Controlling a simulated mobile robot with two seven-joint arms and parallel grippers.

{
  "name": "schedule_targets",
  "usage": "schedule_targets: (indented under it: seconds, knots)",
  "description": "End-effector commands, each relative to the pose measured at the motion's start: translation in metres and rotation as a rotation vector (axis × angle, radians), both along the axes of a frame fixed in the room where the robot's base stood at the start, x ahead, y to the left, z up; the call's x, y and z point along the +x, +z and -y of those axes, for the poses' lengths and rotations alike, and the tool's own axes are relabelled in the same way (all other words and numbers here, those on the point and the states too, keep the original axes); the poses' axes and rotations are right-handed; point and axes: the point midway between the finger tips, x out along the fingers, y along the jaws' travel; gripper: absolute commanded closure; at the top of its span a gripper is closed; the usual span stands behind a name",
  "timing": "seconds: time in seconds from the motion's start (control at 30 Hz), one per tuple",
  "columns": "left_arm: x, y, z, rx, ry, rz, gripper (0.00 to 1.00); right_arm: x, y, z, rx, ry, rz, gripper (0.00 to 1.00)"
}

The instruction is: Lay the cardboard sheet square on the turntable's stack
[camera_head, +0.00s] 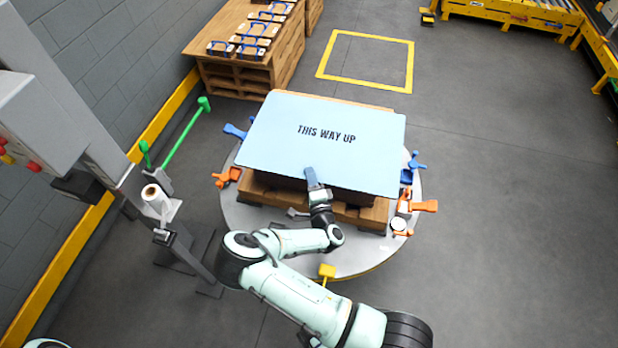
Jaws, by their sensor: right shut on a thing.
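The cardboard sheet (322,155) is light blue, with "THIS WAY UP" printed on its top face. It covers most of the stack on the round grey turntable (352,262). My right gripper (312,178) is shut on the sheet's near edge, a little left of its middle. The sheet looks slightly turned against the wooden pallet (345,212) below, and a brown strip shows past its far edge. The sheet hides the stack's top, so I cannot tell whether it touches it. My left gripper is not in view.
Blue clamps (234,131) and orange clamps (424,206) stand around the turntable's rim. A wrapping post with a white film roll (156,199) stands at left. Pallets with boxes (258,35) are behind. Free floor (520,200) lies at right, with a yellow-marked square (366,82) beyond.

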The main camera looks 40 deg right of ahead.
Motion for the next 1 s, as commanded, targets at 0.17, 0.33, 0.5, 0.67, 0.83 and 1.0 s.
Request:
schedule_targets:
  seconds: [0.17, 0.33, 0.5, 0.67, 0.83, 1.0]
  knots:
    - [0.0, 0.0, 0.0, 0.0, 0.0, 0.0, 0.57, 0.0, -0.002, 0.0, 0.0, 0.0, -0.001, 0.68]
    - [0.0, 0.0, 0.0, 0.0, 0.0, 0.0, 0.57, 0.0, -0.002, 0.0, 0.0, 0.0, -0.001, 0.62]
    - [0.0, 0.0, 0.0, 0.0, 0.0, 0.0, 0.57, 0.0, -0.001, 0.0, 0.0, 0.0, 0.0, 0.62]
    - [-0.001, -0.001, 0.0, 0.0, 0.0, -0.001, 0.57, -0.014, -0.001, -0.006, 0.0, 0.0, -0.003, 0.62]
    - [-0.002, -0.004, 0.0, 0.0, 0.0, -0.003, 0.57, -0.047, -0.002, -0.02, -0.001, 0.0, -0.005, 0.62]
    - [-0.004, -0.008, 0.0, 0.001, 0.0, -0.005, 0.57, -0.08, -0.003, -0.034, 0.0, -0.001, -0.005, 0.62]
